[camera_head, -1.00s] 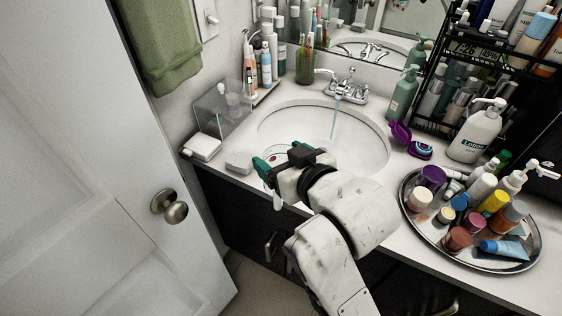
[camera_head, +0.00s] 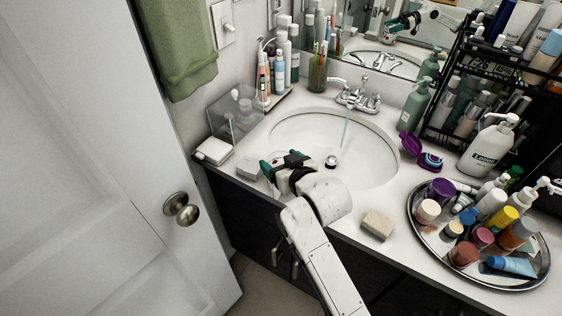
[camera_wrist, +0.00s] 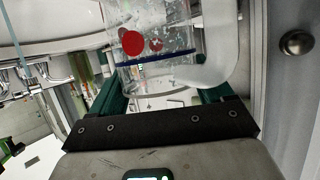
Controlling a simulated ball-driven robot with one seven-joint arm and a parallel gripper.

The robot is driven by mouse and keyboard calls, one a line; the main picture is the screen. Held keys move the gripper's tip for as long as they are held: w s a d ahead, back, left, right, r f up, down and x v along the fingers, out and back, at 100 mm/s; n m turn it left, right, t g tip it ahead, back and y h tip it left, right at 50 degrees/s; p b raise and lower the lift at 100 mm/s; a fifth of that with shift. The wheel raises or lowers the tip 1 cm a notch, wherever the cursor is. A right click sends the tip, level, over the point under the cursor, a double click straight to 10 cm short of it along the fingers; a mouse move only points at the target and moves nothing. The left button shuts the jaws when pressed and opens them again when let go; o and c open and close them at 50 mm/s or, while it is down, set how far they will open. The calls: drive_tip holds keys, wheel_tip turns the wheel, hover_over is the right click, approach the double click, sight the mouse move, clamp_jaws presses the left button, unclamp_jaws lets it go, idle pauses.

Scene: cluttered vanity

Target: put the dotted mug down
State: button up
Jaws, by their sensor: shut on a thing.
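The dotted mug (camera_wrist: 158,58) shows in the wrist view, clear-looking with red dots, a dark blue band and a pale handle (camera_wrist: 217,45). My gripper (camera_wrist: 165,92) is shut on it, with a green finger on each side. In the head view my gripper (camera_head: 280,164) is at the sink's front left, near the counter's front edge. The gripper hides most of the mug there. I cannot tell whether the mug's base touches the counter.
The sink (camera_head: 365,165) lies right of my gripper, with water running from the faucet (camera_head: 357,97). A beige bar (camera_head: 378,224) sits on the front counter. A crowded tray (camera_head: 419,238) stands right. The door (camera_head: 95,170) is left.

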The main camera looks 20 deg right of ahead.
drive_tip(key=shift+f, duration=0.3)
drive_tip(key=shift+f, duration=0.1)
drive_tip(key=o, duration=1.4)
drive_tip(key=shift+s+r, duration=0.1)
drive_tip(key=shift+r, duration=0.1)
drive_tip(key=v, duration=1.1)
drive_tip(key=shift+s+r+b, duration=0.1)
drive_tip(key=shift+s+b, duration=0.25)
drive_tip(key=shift+s, duration=0.05)
